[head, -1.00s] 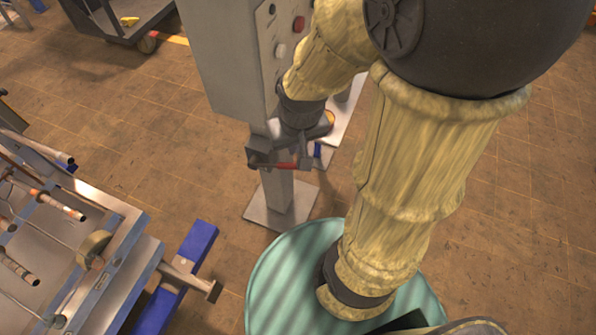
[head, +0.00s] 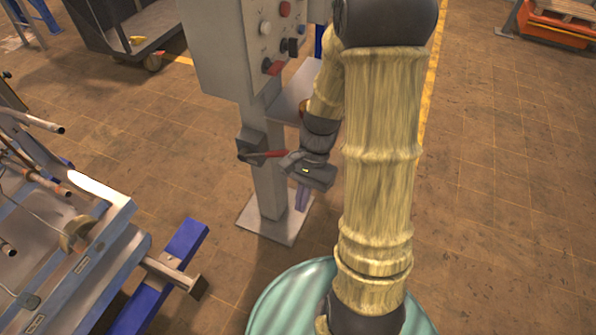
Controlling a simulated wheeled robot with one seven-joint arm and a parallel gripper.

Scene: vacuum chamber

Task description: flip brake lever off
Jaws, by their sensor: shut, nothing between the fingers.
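The brake lever (head: 268,154) is a thin red bar on a dark grey box (head: 249,147), mounted on the post of the grey control stand. It lies roughly level, pointing right from the box. My gripper (head: 288,160) is at the right end of the lever, with its fingers shut and pointing left towards it. Nothing shows between the fingers. The fingertips are small and dark here, and I cannot tell whether they touch the lever. The gripper hides part of the area right of the lever's end.
The control box (head: 222,45) with buttons and red switches stands above the lever. A metal frame (head: 75,240) with pipes and a blue beam (head: 160,285) is at the lower left. A dark cart (head: 125,30) is behind. Floor on the right is clear.

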